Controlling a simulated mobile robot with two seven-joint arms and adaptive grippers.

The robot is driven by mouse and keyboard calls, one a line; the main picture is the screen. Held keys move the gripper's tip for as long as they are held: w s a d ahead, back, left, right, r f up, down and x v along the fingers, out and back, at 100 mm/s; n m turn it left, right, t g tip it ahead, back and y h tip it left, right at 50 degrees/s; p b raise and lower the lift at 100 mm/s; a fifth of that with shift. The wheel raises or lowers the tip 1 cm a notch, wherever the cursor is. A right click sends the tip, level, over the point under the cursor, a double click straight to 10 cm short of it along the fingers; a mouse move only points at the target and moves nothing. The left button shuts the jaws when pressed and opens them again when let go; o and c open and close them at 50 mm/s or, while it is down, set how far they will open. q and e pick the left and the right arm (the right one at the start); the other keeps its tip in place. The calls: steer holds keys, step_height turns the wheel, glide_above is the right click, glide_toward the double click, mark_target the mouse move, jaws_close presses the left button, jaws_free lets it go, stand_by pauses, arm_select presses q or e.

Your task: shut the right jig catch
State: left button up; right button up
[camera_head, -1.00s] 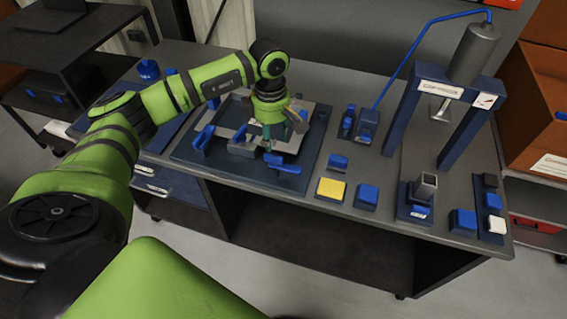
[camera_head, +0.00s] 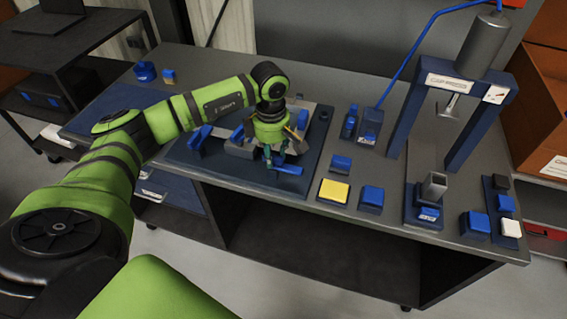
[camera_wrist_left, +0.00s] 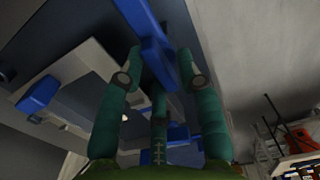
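My left gripper (camera_head: 272,156) is over the front right part of the dark blue jig plate (camera_head: 215,173) on the bench. A blue catch lever (camera_head: 288,169), the right one, lies close against its fingertips. In the left wrist view the teal fingers (camera_wrist_left: 160,75) are spread apart, with a blue bar (camera_wrist_left: 152,40) running between them; I cannot tell whether they touch it. Another blue catch (camera_head: 199,137) stands at the left of the jig. The gripper and wrist hide part of the jig's middle. My right gripper is not in view.
A yellow block (camera_head: 334,191) and a blue block (camera_head: 371,198) sit right of the jig. A blue press frame (camera_head: 462,86) stands further right. The bench's front edge runs just before the jig. Free bench top lies behind the blocks.

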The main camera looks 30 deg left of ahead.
arm_select(q)
steer(key=shift+f, duration=0.1)
steer(key=shift+c, duration=1.2)
steer(key=shift+s+f, duration=0.1)
